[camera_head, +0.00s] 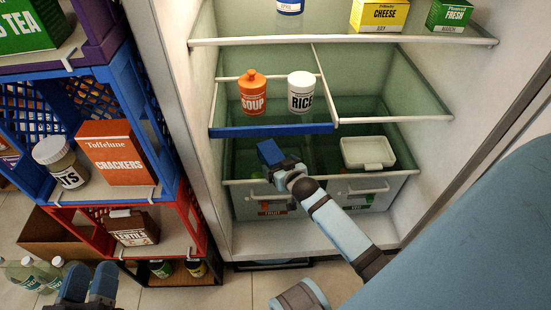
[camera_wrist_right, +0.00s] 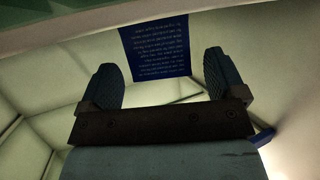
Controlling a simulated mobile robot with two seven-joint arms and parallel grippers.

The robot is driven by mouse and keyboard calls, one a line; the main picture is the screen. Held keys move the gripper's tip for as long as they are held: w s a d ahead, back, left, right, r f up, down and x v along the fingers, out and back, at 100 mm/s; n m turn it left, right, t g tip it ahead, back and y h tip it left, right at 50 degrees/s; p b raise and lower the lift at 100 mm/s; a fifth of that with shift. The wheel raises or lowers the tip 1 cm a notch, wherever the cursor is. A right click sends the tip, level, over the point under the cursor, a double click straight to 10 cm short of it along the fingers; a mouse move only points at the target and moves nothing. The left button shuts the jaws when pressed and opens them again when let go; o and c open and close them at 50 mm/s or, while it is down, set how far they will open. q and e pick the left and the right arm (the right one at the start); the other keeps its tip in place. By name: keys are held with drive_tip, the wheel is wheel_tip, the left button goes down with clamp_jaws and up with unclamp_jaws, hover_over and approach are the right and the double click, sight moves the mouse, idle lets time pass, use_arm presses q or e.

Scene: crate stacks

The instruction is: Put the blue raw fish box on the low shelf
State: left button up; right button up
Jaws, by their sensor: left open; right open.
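The blue raw fish box (camera_head: 270,152) shows in the head view at the fingers of my right gripper (camera_head: 282,166), in front of and just below the blue front edge (camera_head: 270,131) of the fridge's low shelf. In the right wrist view the box (camera_wrist_right: 155,50) shows a blue face with lines of white print. It appears between the two spread fingers of the right gripper (camera_wrist_right: 165,78), with a gap at each side. I cannot tell what its underside rests on. My left gripper (camera_head: 89,278) is open and empty at the lower left of the head view.
An orange soup container (camera_head: 253,93) and a white rice jar (camera_head: 301,92) stand on the low shelf. A cheese box (camera_head: 379,14) is on the upper shelf. Stacked crates (camera_head: 85,75) stand left of the fridge.

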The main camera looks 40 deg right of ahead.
use_arm(q)
drive_tip(key=shift+t, duration=0.8)
wheel_tip(320, 180, up, 4)
drive_tip(key=shift+s+a+r+p, duration=0.1)
drive_tip(key=shift+s+a+p, duration=0.05)
drive_tip(key=shift+p, duration=1)
use_arm(e)
drive_tip(key=v, duration=0.8)
drive_tip(key=shift+s, duration=0.1)
